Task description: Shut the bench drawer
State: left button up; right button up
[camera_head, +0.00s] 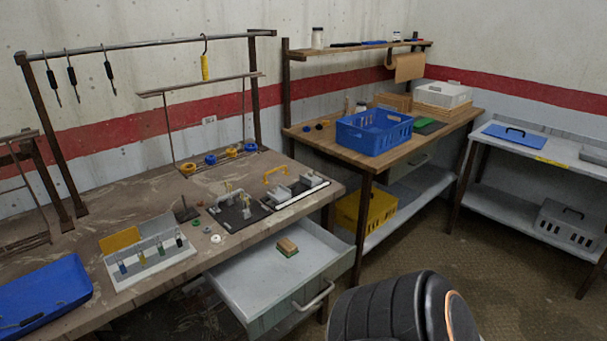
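The bench drawer (262,283) is pulled out from under the front of the near workbench (150,255). It is a light grey tray with a bar handle (314,297) on its front face. A small wood-coloured block with a green base (287,247) lies inside, toward the back right. A dark rounded part of my own body shows at the bottom, to the right of the drawer and apart from it in the picture. Neither of my grippers is in view.
The bench top holds a white rack (150,261), a blue tray (42,296) and dark fixture plates (240,212). A wooden bench with a blue crate (374,131) stands behind, its leg (361,230) close to the drawer's right. Floor (440,255) is open at the right.

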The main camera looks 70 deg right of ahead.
aim_at(261, 287)
jog(key=z, duration=2.15)
jog(key=i+l+u, duration=0.1)
jog(key=i+l, duration=0.1)
jog(key=i, duration=0.1)
